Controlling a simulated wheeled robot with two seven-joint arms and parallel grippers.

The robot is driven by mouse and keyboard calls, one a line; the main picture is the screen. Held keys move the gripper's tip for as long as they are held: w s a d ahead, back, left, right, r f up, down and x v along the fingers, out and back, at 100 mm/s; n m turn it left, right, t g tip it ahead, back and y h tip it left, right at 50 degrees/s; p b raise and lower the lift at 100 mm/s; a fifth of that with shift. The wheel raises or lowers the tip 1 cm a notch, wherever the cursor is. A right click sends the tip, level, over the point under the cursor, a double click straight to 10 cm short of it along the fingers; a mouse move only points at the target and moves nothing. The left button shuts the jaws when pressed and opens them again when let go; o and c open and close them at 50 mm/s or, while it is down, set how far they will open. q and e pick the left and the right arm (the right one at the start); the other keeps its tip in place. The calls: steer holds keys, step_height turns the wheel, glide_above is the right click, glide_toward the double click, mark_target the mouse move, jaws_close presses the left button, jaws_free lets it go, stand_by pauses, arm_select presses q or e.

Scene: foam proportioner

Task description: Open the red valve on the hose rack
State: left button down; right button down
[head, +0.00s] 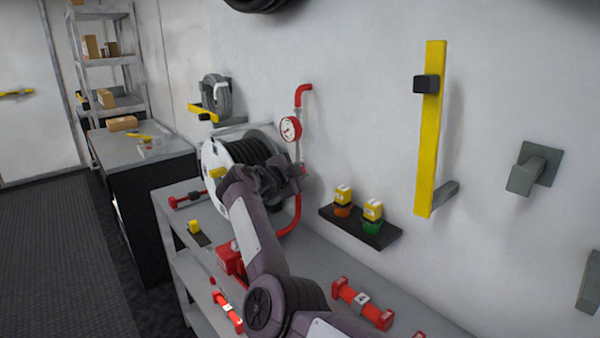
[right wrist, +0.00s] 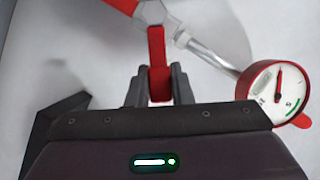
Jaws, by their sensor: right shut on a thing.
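The red valve handle (right wrist: 157,55) shows in the right wrist view as a red bar joined to a grey fitting on the pipe. My right gripper (right wrist: 160,88) is shut on it, with one dark finger on each side of the bar. In the head view my right gripper (head: 297,178) is at the pipe beside the hose reel (head: 213,160), below the round gauge (head: 290,129). There the gripper and wrist mostly hide the valve. My left gripper is not in view.
The gauge also shows at the right of the right wrist view (right wrist: 279,88). A black shelf (head: 375,235) with two small yellow-topped items is right of the reel. Red fittings (head: 362,303) lie on the grey bench (head: 330,262).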

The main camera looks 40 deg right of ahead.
steer(key=shift+d+r, duration=0.1)
steer(key=shift+r, duration=0.1)
steer(key=c, duration=1.6)
jaws_free()
steer(key=shift+c, duration=0.2)
steer(key=o, duration=0.4)
steer(key=shift+d+f, duration=0.1)
steer(key=shift+f, duration=0.05)
steer(key=shift+c, duration=0.2)
steer(key=shift+a, duration=0.4)
steer(key=b+v, duration=0.2)
steer(key=v, duration=0.5)
steer(key=shift+s, duration=0.15)
